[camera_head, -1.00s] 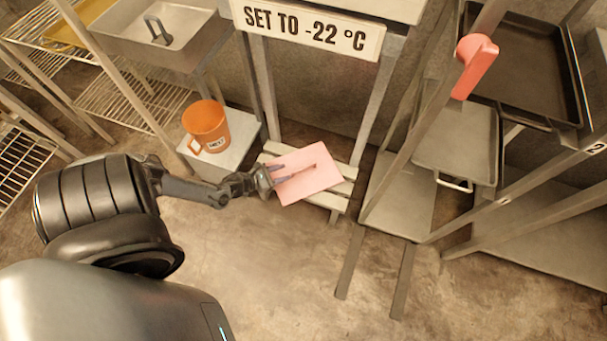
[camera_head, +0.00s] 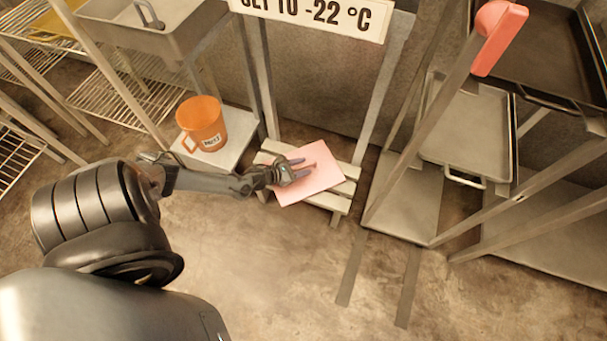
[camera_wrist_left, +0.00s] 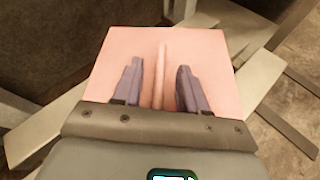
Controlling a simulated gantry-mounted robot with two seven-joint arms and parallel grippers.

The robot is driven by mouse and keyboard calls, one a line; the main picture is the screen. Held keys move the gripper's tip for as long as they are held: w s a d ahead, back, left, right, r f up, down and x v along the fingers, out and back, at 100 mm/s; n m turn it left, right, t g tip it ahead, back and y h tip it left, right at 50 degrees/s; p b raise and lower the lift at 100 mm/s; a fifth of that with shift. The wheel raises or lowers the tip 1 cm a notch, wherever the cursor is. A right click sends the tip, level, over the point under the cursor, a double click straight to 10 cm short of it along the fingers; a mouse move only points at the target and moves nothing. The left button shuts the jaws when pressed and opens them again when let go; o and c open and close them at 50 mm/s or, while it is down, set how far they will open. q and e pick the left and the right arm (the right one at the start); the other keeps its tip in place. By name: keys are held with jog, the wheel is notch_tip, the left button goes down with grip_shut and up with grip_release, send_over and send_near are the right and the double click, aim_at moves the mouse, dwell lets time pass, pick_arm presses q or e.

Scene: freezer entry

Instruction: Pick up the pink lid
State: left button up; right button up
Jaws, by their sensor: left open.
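The pink lid (camera_head: 318,181) is a flat pink panel with a raised ridge handle along its middle. It lies on a low pale slatted stand (camera_head: 336,200) in the head view. My left gripper (camera_head: 300,168) is over the lid, its fingers open. In the left wrist view the lid (camera_wrist_left: 215,60) fills the middle, and the ridge lies between the two fingers (camera_wrist_left: 157,85) with a gap on each side. I cannot tell how high the fingertips are above the lid. My right gripper is not in view.
An orange mug (camera_head: 203,124) stands on a pale box (camera_head: 225,150) left of the stand. A temperature sign (camera_head: 315,12) hangs above. A metal rack with trays (camera_head: 470,135) and a red handle (camera_head: 497,38) stands at the right. The floor in front is clear.

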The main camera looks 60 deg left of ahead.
pick_arm(q)
jog(key=shift+x, duration=0.8)
jog(key=shift+s, duration=0.1)
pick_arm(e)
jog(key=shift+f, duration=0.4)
pick_arm(q)
jog(key=shift+c, duration=0.8)
jog(key=shift+r, duration=0.1)
grip_shut()
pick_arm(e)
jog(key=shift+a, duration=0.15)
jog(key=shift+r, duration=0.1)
